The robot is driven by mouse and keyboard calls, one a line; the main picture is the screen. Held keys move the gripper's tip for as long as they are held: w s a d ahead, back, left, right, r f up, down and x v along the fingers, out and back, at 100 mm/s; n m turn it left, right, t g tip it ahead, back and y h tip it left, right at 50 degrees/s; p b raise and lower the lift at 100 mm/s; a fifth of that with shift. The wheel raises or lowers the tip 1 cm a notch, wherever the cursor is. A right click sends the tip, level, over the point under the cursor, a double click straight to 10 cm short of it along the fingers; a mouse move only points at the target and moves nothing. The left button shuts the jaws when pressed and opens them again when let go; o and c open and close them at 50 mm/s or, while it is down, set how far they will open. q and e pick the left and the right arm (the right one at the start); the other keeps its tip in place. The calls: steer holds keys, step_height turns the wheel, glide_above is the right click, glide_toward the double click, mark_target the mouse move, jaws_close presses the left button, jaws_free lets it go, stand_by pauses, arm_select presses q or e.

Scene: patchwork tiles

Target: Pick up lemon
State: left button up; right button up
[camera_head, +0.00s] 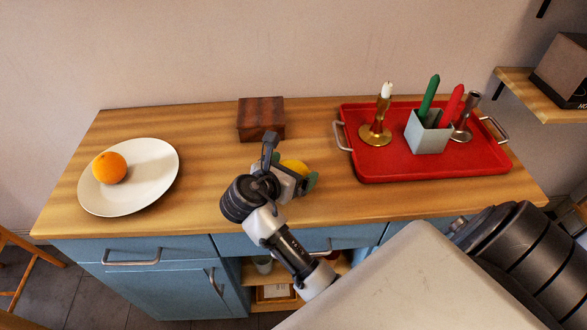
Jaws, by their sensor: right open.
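My left gripper is not in view.
A white plate (150,175) with an orange (109,168) is at the left. A dark wooden box (261,119) stands behind the gripper. A red tray (385,165) at the right bears a candle holder (376,134) and a grey cup (427,136) with candles.

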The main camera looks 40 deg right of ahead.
steer(key=c, duration=1)
